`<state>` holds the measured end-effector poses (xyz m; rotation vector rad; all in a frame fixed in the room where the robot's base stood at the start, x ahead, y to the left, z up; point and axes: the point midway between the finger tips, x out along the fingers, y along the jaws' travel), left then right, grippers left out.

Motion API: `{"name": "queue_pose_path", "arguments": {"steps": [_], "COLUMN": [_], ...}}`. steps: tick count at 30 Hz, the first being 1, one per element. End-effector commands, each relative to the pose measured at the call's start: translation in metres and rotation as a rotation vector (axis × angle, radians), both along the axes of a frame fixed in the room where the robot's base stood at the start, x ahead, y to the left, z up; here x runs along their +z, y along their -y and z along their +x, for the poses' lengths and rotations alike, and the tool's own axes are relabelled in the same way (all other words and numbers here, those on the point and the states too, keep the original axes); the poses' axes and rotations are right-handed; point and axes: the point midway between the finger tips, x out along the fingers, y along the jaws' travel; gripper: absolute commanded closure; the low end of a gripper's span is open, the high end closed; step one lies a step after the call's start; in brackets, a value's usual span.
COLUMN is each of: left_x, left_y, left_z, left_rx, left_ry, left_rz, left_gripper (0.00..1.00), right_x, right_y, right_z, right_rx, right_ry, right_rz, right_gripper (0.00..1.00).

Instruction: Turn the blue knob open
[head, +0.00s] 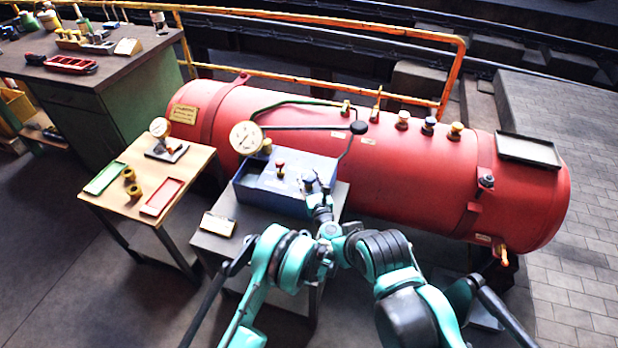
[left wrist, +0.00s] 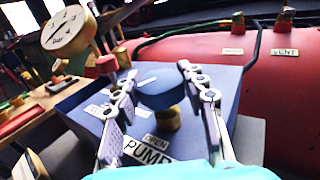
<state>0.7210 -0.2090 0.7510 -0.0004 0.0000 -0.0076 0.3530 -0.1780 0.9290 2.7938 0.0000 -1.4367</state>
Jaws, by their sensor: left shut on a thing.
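The blue knob (left wrist: 160,88) is a round cap on a brass stem, on top of the blue box (head: 250,193). A white line on its top points toward the left in the left wrist view. An "OPEN" label and a "PUMP" plate (left wrist: 150,151) lie in front of it. My left gripper (head: 316,186) reaches over the box's right part; in the left wrist view its fingers (left wrist: 163,82) stand on either side of the knob, shut on it. In the head view the gripper partly hides the knob. My right gripper is not visible.
A red tank (head: 400,180) with several valves lies behind the box. A red knob (head: 280,165) and a large gauge (head: 246,137) stand on or by the box, left of the blue knob. A wooden table (head: 120,203) with trays is at left.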

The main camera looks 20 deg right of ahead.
Motion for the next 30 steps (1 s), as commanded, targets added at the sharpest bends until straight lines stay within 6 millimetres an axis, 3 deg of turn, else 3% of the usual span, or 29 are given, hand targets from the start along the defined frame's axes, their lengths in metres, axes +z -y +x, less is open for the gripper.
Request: {"name": "queue_pose_path", "arguments": {"steps": [2, 3, 6, 19, 30], "left_x": [0.0004, 0.0004, 0.0003, 0.0003, 0.0003], "left_y": [0.0003, 0.0003, 0.0002, -0.0012, -0.0036], "left_z": [0.0004, 0.0004, 0.0003, 0.0002, 0.0013], "left_rx": [-0.001, -0.001, -0.001, -0.037, -0.335], "left_ry": [0.001, 0.001, 0.000, 0.000, 0.000], "left_rz": [0.001, 0.001, 0.001, 0.000, 0.000], "left_gripper": [0.88, 0.56, 0.37, 0.37, 0.37], "right_x": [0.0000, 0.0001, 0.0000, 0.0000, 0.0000], "right_y": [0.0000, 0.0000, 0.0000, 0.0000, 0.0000], "right_z": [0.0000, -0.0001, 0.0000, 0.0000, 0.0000], "right_rx": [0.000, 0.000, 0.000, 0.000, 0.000], "right_ry": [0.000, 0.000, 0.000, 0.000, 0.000], "right_rz": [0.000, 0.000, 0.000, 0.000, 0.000], "right_gripper": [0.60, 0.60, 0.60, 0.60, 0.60]}}
